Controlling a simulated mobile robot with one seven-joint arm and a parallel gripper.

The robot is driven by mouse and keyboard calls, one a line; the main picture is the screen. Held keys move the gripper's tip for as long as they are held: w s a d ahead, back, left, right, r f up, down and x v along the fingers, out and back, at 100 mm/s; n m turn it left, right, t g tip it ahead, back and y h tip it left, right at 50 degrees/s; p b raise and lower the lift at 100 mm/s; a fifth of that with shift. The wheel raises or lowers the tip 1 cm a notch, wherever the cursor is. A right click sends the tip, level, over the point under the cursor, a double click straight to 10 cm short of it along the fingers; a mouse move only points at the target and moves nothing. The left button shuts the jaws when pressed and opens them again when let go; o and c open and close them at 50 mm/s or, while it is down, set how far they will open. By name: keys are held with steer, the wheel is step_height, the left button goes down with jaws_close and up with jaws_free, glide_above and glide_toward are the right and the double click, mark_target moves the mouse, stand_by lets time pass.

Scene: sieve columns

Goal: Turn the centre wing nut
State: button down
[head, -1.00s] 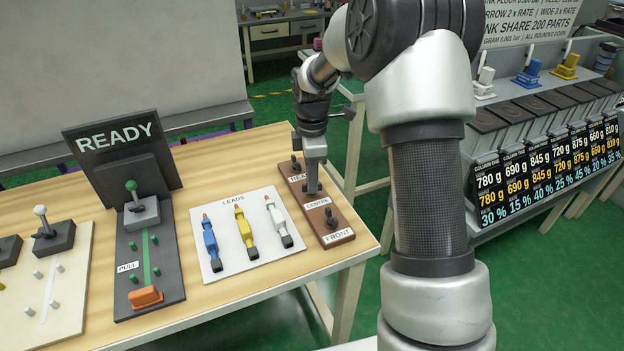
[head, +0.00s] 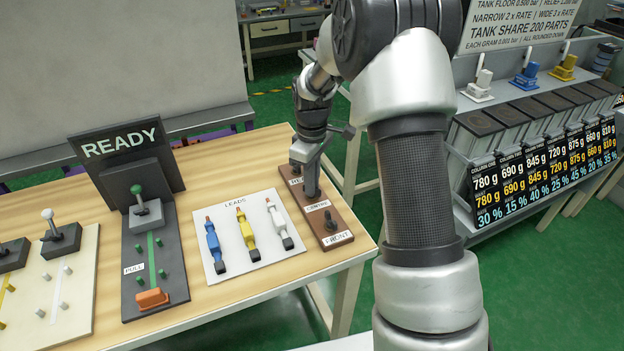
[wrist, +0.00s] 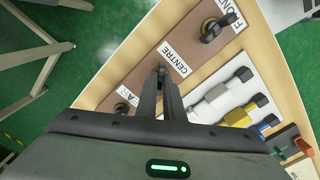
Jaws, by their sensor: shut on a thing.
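A brown board (head: 345,238) at the table's right end carries three dark wing nuts, labelled along its length. My gripper (head: 313,194) points down at the middle of the board and is shut on the centre wing nut. The nut is almost wholly hidden between the fingertips, so its angle cannot be told. In the wrist view my gripper (wrist: 161,72) meets the board beside the CENTRE label (wrist: 174,60). The front wing nut (wrist: 216,29) stands clear of the fingers, and it also shows in the head view (head: 330,221). The rear wing nut (wrist: 122,108) is close beside the fingers.
A white LEADS panel (head: 263,268) with blue, yellow and white leads lies just left of the board. A READY station (head: 125,158) with a green-knobbed lever stands further left. The table edge is close to the board's right side. Weight displays (head: 545,160) stand across the aisle.

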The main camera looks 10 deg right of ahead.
steer(key=m+p, duration=0.1)
steer(key=m, duration=0.5)
steer(key=shift+m, duration=0.4)
stand_by(0.3)
steer(key=c, duration=1.9)
jaws_free()
steer(key=shift+o, duration=0.2)
steer(key=shift+r+p, duration=0.1)
steer(key=shift+p, duration=0.2)
step_height(320, 180, up, 17)
steer(key=p, duration=0.2)
steer(key=shift+r+p, duration=0.15)
steer(key=shift+p, duration=0.2)
